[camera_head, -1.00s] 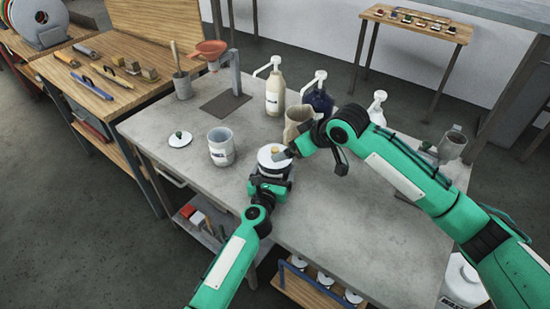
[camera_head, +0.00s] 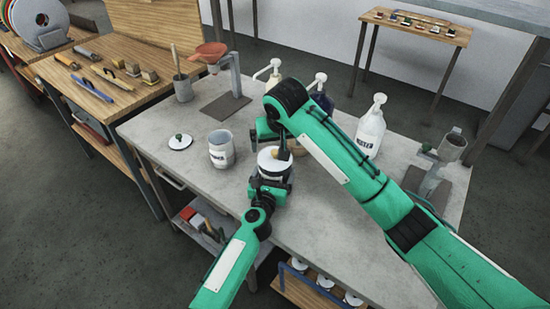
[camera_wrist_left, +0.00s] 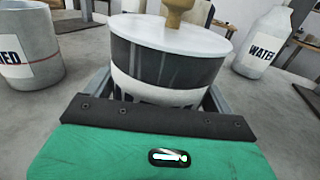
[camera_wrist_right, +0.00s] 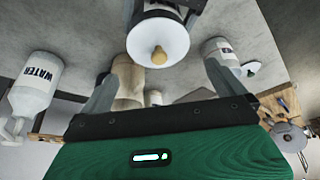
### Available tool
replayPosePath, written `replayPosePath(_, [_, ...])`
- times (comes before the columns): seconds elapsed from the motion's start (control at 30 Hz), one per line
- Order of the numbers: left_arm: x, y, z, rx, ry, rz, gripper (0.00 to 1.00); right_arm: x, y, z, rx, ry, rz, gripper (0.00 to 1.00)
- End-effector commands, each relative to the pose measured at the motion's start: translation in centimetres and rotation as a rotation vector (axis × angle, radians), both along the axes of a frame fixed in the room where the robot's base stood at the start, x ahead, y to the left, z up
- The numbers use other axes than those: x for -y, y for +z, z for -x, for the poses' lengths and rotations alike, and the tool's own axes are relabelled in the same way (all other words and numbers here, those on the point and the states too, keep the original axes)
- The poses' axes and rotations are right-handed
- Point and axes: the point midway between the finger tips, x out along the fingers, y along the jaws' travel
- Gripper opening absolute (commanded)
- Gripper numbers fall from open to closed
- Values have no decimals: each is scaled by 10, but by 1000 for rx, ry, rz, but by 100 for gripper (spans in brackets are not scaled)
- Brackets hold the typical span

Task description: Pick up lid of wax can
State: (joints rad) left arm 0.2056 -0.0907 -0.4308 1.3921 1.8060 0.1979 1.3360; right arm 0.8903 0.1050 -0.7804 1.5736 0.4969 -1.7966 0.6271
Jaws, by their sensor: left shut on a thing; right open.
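The can (camera_wrist_left: 150,75) has a dark band and a printed label, partly hidden. Its white lid (camera_wrist_left: 165,35) with a tan knob (camera_wrist_left: 175,12) sits on top. My left gripper (camera_head: 268,180) is shut around the can's sides and holds it upright at the table. My right gripper (camera_head: 282,148) is open and empty, just above the lid. In the right wrist view the lid (camera_wrist_right: 150,35) and knob (camera_wrist_right: 159,55) lie ahead, between the lines of the two fingers, with no finger visibly closed on the knob. The right arm partly hides the lid in the head view.
A labelled open jar (camera_head: 221,150) and a white lid with a green knob (camera_head: 180,141) stand left on the grey table (camera_head: 310,220). A white pump bottle (camera_head: 370,130) and a metal stand (camera_head: 428,180) are right. A beige jug (camera_wrist_right: 128,80) stands close behind the can.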

Motion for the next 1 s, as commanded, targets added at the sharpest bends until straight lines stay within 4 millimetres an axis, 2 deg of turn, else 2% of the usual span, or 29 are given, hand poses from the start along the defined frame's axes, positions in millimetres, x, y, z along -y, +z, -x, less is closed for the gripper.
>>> replayPosePath(0.1, [0,0,0,0,0,0,47,-1,-14,-6,-1,0,0,100])
replayPosePath(0.27, [0,0,0,0,0,0,47,-2,-23,-10,0,1,0,100])
replayPosePath(0.6, [0,0,0,0,0,0,47,-5,-63,-31,0,1,0,100])
replayPosePath(0.87, [0,0,0,0,0,0,47,-5,-65,-32,1,1,-1,100])
replayPosePath(1.0, [0,0,0,0,0,0,47,-5,-65,-32,1,1,-1,76])
